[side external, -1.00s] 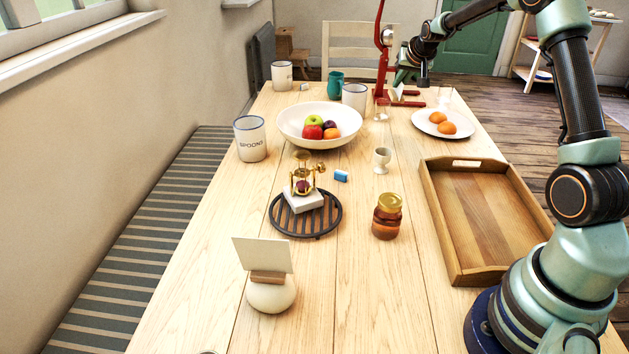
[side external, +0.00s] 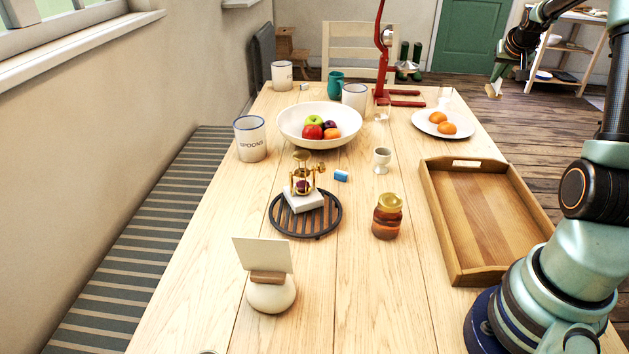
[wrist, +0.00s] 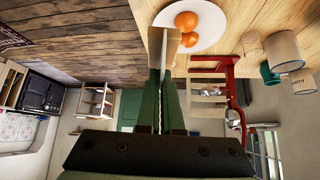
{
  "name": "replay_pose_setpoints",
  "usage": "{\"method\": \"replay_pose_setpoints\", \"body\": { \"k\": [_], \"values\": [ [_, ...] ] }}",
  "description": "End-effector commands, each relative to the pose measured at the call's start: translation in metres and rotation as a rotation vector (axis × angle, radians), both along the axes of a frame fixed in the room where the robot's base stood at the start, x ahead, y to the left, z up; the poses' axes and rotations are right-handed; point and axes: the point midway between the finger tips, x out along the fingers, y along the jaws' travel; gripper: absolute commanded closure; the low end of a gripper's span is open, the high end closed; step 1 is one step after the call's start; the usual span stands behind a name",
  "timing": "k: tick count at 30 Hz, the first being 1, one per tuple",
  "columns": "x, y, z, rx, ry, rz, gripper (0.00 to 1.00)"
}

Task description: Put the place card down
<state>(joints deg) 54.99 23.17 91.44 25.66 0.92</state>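My gripper (side external: 498,74) is at the upper right of the side view, held up in the air to the right of the table. Its green fingers are shut on a small pale and tan folded piece, which looks like the place card (side external: 493,90). In the wrist view the card (wrist: 166,46) stands out from between the fingertips (wrist: 163,72), seen against the table's edge beside the white plate. A larger blank card (side external: 262,255) stands upright in a wooden slot on a round white base (side external: 271,296) at the near end of the table.
A plate with oranges (side external: 419,121) lies near the table's right edge, with a red stand (side external: 380,70) behind it. A wooden tray (side external: 437,236), a jar (side external: 387,219), an egg cup (side external: 381,159) and a fruit bowl (side external: 291,133) stand on the table (side external: 350,300). The near middle is clear.

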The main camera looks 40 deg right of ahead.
Motion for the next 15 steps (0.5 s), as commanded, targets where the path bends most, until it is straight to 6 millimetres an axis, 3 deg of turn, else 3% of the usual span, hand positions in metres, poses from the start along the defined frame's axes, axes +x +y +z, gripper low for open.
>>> {"method": "replay_pose_setpoints", "body": {
  "k": [5, 15],
  "values": [
    [-0.018, -0.008, -0.007, -0.004, 0.009, -0.021, 1.00],
    [-0.019, -0.007, -0.084, -0.001, 0.012, -0.020, 1.00]
  ]
}}
